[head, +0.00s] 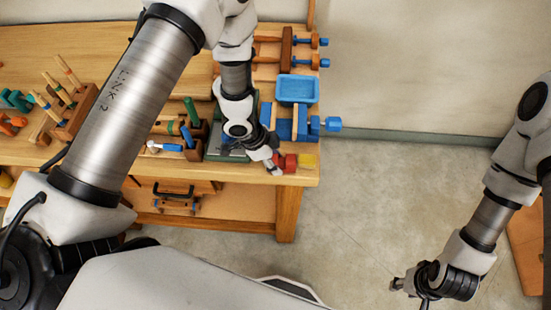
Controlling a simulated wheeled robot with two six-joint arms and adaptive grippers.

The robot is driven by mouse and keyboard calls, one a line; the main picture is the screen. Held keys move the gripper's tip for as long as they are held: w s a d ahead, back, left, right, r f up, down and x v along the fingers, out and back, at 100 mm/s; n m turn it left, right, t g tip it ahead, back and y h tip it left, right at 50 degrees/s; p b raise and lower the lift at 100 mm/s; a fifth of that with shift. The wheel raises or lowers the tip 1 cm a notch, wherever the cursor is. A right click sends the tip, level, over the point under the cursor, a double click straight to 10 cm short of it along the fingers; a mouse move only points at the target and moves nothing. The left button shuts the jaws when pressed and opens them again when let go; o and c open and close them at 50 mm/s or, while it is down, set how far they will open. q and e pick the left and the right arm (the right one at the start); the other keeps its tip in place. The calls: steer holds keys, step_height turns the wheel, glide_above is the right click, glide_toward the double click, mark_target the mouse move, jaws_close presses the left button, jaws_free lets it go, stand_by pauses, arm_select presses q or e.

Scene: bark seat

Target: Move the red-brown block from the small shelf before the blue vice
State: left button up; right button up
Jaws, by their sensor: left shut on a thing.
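I cannot tell whether the block touches the bench top. The blue vice (300,124) is just behind, at the bench's right edge, with its blue handle sticking out to the right. A dark green stand (214,143), perhaps the small shelf, is left of the gripper and partly hidden by it. My right gripper (405,288) hangs over the floor, its fingers unclear.
A blue tray (297,90) and clamps with blue handles (312,62) lie behind the vice. Wooden tool racks (76,115) and a rack with a green handle (191,112) stand to the left. The floor right of the bench (375,190) is clear.

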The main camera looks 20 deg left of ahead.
arm_select(q)
steer(key=shift+f, duration=0.3)
steer(key=o, duration=1.6)
step_height(320, 180, up, 7)
steer(key=p, duration=0.6)
steer(key=shift+p, duration=0.3)
